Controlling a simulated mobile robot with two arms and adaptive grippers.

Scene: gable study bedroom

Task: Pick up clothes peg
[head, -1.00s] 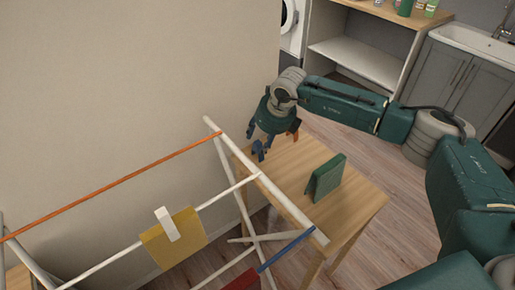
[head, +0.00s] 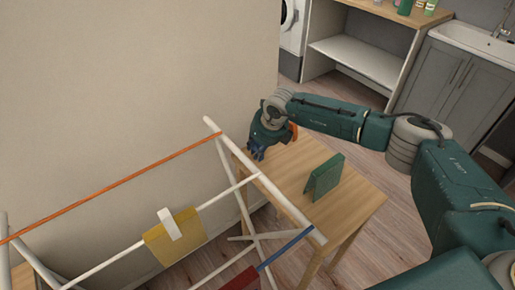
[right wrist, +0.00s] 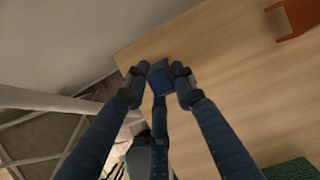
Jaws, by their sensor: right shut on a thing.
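My right gripper (head: 257,153) is low over the far left part of the wooden table, its dark blue fingers pointing down. In the right wrist view the fingertips (right wrist: 160,80) close around a small dark blue block, which I take for the clothes peg (right wrist: 160,76). The peg is close to the tabletop; I cannot tell whether it touches. In the head view the gripper hides it. A white peg (head: 169,223) clips a yellow cloth (head: 187,236) to the drying rack. My left gripper is not in view.
The wooden table (head: 345,215) also bears a green folded, upright thing (head: 324,178) and an orange thing (right wrist: 297,18) near the gripper. The drying rack (head: 262,186) stands close on the left, against the wall side. Shelving (head: 360,60) and a sink lie behind.

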